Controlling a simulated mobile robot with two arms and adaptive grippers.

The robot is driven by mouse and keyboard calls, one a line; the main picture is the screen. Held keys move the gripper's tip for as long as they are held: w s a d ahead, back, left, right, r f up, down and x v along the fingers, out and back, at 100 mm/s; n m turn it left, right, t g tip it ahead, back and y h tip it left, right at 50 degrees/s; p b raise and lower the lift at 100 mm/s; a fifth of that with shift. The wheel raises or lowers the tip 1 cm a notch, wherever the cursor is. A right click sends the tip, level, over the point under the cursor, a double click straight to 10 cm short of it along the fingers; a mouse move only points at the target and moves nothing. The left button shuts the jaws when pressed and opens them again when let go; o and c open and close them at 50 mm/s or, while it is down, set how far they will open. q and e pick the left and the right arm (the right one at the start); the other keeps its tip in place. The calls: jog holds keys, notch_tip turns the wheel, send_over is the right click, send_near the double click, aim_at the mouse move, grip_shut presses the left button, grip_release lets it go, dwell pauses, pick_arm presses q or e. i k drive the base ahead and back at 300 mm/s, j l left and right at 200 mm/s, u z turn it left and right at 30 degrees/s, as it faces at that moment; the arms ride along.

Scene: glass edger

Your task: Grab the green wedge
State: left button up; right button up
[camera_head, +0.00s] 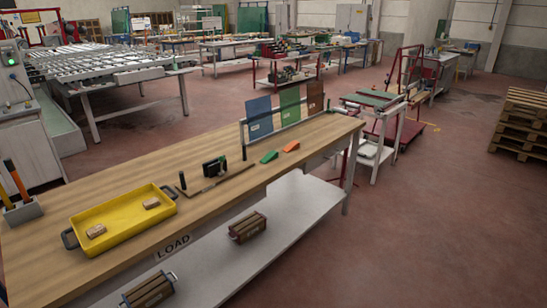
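The green wedge (269,157) lies on the wooden top of the workbench (225,205), toward its far right end. An orange wedge (291,146) lies just to its right, apart from it. Behind the two wedges stand upright blue, green and brown panels in a rack. Neither of my grippers shows in the head view.
A yellow tray (125,222) with small blocks sits at the bench's left. A dark device (214,167) and a thin angled bar (220,182) lie left of the wedge. Wooden blocks (248,226) rest on the lower shelf. Red floor (420,220) is clear at right.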

aim_at(272, 155)
jog(key=i+l+u, duration=0.45)
jog(key=i+l, duration=0.75)
